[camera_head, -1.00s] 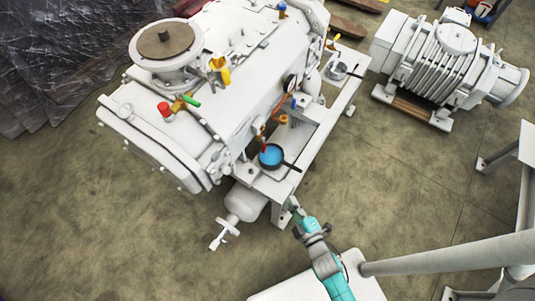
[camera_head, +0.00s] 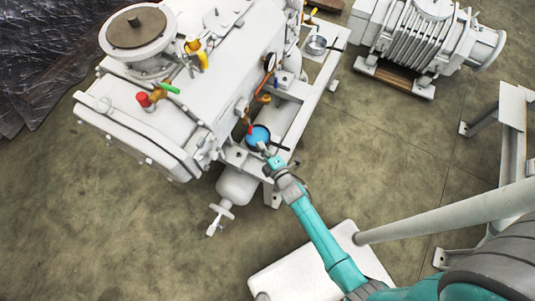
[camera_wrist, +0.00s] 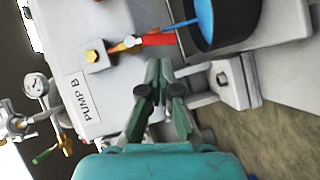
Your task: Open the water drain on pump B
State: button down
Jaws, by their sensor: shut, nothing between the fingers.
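Pump B is the large white machine (camera_head: 225,85) in the head view; its "PUMP B" label (camera_wrist: 76,101) shows in the wrist view. A brass fitting (camera_wrist: 94,57) with a red handle (camera_wrist: 159,39) sticks out of its side. The red handle also shows in the head view (camera_head: 250,128). A dark round pan (camera_wrist: 232,38) holds blue liquid beside it, and a thin blue streak runs between the fitting's end and the pan. My gripper (camera_wrist: 158,72) is shut and empty, its fingertips just short of the red handle in the picture. In the head view my gripper (camera_head: 264,150) overlaps the pan's near edge.
A pressure gauge (camera_wrist: 36,85) sits on the pump's side. A white frame (camera_head: 312,95) borders the pump on the right. A pale railing (camera_head: 450,214) stands at lower right. Another white machine (camera_head: 430,45) is at upper right. Open floor lies between.

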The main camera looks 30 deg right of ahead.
aim_at(249, 127)
jog(key=w+f, duration=0.1)
jog(key=w, duration=0.5)
jog(key=shift+w, duration=0.2)
jog(key=shift+w+d+f, duration=0.4)
jog(key=shift+d, duration=0.15)
jog(key=shift+a, duration=0.1)
jog(key=shift+s, duration=0.1)
